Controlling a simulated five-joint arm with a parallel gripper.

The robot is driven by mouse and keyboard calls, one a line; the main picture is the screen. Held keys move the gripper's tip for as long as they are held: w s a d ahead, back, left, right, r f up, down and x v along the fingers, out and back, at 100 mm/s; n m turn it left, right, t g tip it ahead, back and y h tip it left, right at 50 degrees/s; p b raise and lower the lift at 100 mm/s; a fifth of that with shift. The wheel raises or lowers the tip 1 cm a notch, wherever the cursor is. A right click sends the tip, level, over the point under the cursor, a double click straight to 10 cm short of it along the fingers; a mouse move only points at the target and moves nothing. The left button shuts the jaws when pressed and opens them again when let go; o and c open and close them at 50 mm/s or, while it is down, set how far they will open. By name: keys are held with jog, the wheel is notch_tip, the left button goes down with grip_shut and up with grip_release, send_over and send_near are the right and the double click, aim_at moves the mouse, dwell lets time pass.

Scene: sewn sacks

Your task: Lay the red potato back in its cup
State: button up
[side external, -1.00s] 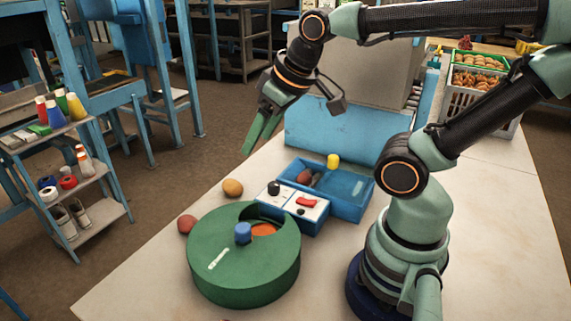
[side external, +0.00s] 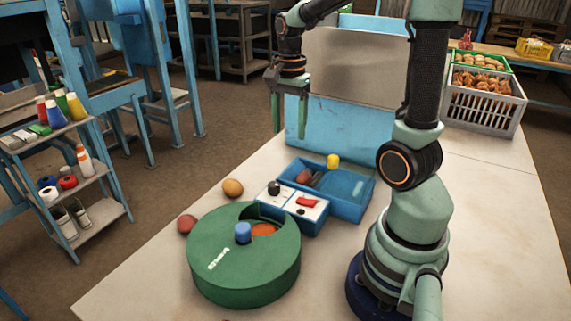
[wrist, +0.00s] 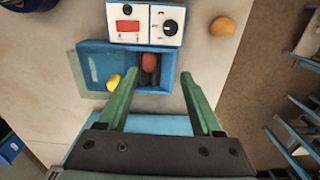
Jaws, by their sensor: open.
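A round red potato (side external: 186,224) lies on the table left of the green drum (side external: 240,280). A second reddish, potato-like thing (side external: 304,175) is inside the blue tray (side external: 352,206). In the wrist view the reddish thing (wrist: 149,61) sits at a dark slot in the tray (wrist: 170,95), beyond and between my fingertips in the picture. My gripper (side external: 289,122) hangs with its fingers down above the table, behind the tray. It is open and empty, and its spread fingers (wrist: 158,75) show in the wrist view. I cannot tell which place is the cup.
A yellow piece (side external: 333,160) stands at the tray. A white control panel (side external: 298,205) joins the tray's front. An orange-brown ball (side external: 232,188) lies on the table nearby.

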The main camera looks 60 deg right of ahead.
jog(key=d+f+m+g, duration=0.1)
jog(key=d+f+m, duration=0.2)
jog(key=d+m, duration=0.15)
jog(key=m, duration=0.1)
send_over(304, 175)
jog(key=shift+y, duration=0.4)
jog(key=f, duration=0.6)
jog(key=shift+w+d+f, duration=0.1)
jog(key=shift+w+d, duration=0.05)
jog(key=shift+w, duration=0.2)
jog(key=shift+s+f, duration=0.15)
jog(key=shift+f, duration=1.35)
jog(key=shift+s+f, duration=0.1)
jog(key=shift+f, duration=1.35)
grip_shut()
jog(key=shift+r, duration=0.1)
